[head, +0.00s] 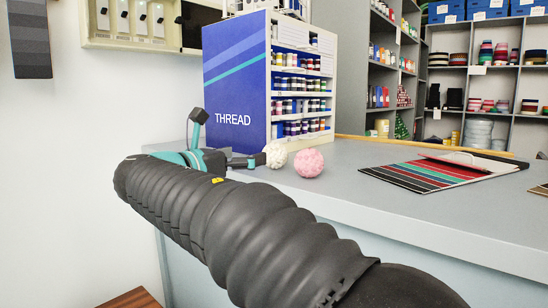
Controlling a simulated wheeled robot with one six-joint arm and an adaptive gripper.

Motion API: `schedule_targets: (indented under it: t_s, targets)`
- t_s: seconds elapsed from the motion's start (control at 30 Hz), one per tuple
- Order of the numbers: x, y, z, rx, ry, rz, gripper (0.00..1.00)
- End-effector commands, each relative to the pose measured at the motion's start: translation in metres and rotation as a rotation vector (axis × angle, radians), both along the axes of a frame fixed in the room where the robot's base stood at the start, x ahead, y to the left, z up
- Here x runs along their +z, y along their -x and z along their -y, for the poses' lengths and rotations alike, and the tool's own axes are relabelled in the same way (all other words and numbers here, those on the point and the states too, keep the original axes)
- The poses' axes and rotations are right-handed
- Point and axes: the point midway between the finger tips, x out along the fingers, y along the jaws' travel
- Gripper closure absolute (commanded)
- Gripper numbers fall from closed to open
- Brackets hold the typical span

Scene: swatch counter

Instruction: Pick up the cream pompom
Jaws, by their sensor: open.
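The cream pompom (275,155) sits on the grey counter (400,220) in front of the thread display. It is a small, bumpy, off-white ball. A pink pompom (309,163) sits just to its right and a little nearer. My gripper (225,140) is at the end of my dark arm, at the counter's left end, and it is open. One finger stands up on the left; the other reaches right, with its dark tip beside the cream pompom's left side. Whether that tip touches the pompom I cannot tell. Nothing shows between the fingers.
A blue and white THREAD display (237,75) with spools stands close behind the pompoms. A striped swatch card (430,174) lies to the right. Shelves (480,60) of ribbon and spools stand behind. The counter between pink pompom and card is clear.

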Motion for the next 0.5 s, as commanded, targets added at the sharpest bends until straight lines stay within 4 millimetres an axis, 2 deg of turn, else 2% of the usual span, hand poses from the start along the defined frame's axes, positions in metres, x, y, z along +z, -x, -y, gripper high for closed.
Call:
schedule_targets:
  t_s: [0.2, 0.5]
  targets:
    - [-0.001, -0.030, 0.022, -0.002, -0.001, -0.001, 0.05]
    - [-0.002, -0.044, 0.032, 0.000, -0.001, 0.000, 0.05]
